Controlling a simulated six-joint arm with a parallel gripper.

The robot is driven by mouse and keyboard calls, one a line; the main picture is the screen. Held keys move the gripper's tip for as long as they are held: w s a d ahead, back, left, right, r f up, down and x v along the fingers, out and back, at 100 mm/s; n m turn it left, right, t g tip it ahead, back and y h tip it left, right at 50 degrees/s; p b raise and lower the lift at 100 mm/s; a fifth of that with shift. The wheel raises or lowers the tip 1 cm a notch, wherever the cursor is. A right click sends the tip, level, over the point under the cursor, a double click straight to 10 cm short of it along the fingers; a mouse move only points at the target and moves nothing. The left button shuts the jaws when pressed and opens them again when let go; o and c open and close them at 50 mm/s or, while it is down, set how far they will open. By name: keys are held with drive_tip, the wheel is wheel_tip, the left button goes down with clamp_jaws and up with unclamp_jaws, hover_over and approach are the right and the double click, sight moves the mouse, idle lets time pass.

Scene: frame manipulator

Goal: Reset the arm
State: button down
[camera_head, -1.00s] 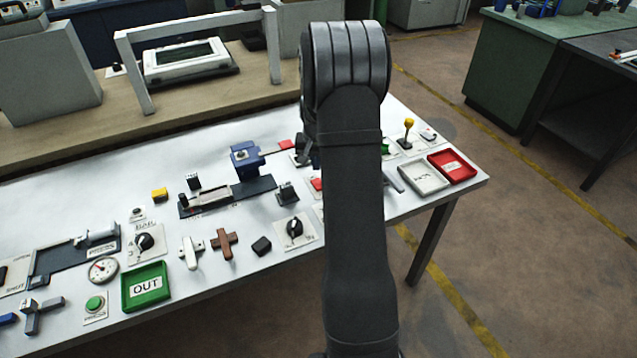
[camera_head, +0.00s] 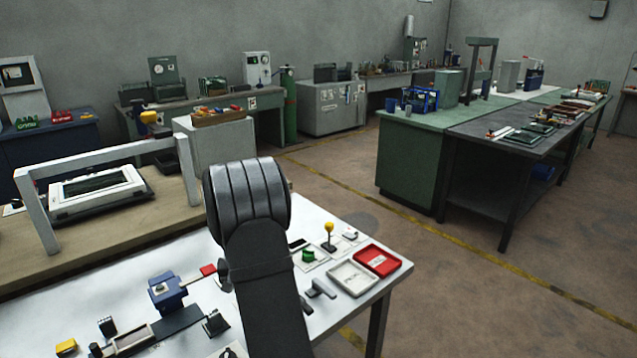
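My dark grey arm (camera_head: 262,270) rises from the bottom of the view and ends in a ribbed rounded joint above the white table (camera_head: 335,318). My gripper is not clearly visible; it is hidden behind the arm. A small dark part shows at the left edge of the arm, but I cannot tell what it is.
On the table are a blue vise-like fixture (camera_head: 167,290), a yellow-knobbed lever (camera_head: 328,236), a white tray (camera_head: 353,278) and a red tray (camera_head: 377,260). A white frame (camera_head: 188,168) stands behind at left. Green benches (camera_head: 408,160) stand across open floor at right.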

wheel_tip(320, 180, down, 4)
drive_tip(key=shift+r, duration=0.25)
drive_tip(key=shift+r, duration=0.1)
drive_tip(key=shift+r, duration=4.35)
drive_tip(key=s+a+f+m+g, duration=0.1)
drive_tip(key=s+a+f, duration=0.1)
drive_tip(key=s+a, duration=0.3)
drive_tip(key=shift+s+a+m, duration=0.25)
drive_tip(key=shift+a+m, duration=0.05)
drive_tip(key=shift+a, duration=0.45)
